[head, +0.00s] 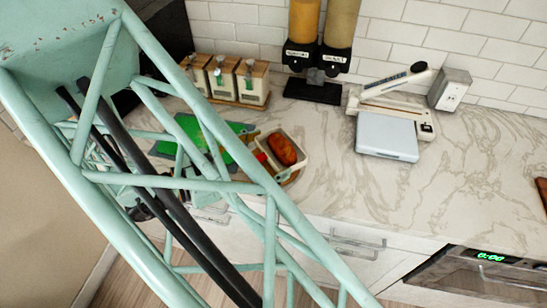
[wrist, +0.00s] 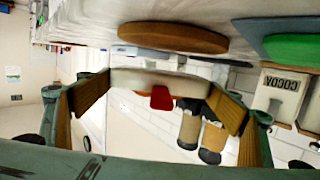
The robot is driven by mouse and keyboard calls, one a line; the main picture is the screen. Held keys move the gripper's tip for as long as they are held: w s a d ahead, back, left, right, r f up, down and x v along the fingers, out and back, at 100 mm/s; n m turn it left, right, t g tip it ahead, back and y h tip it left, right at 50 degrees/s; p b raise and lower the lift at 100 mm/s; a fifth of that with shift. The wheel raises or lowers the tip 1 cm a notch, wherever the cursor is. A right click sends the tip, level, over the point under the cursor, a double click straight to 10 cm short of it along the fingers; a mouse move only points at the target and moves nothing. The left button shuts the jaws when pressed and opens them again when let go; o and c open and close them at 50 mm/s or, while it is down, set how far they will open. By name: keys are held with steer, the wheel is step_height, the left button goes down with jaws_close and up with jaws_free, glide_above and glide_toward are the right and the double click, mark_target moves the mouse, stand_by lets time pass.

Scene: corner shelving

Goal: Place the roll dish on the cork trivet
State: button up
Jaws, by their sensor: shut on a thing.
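The roll dish is a pale dish (head: 293,142) holding a brown roll (head: 282,149) in the head view. In the wrist view, which is upside down, the dish (wrist: 140,79) spans between the finger pads of my gripper (wrist: 161,90), shut on it. A small red piece (wrist: 161,98) shows on its near side. The cork trivet (wrist: 172,36) is a round brown disc on the counter, with the dish apparently above it and a gap between. In the head view the trivet's edge (head: 291,180) shows below the dish. My arm hides most of the gripper there.
A green board (head: 184,130) lies left of the trivet. Labelled canisters (head: 252,83) and two dispensers (head: 305,55) stand along the back wall. A grey-topped appliance (head: 387,137) stands to the right. Bare marble counter lies between it and the dish.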

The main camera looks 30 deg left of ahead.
mark_target(273, 157)
steer(key=shift+w+f, duration=0.1)
steer(key=shift+w, duration=1)
steer(key=shift+f+b, duration=0.55)
steer(key=shift+f, duration=1.2)
steer(key=shift+f, duration=0.1)
steer(key=o, duration=1.3)
steer(key=shift+s, duration=0.1)
steer(key=shift+s+a, duration=0.15)
steer(key=shift+s, duration=0.05)
steer(key=shift+p+v, duration=0.9)
steer(key=shift+v, duration=4.8)
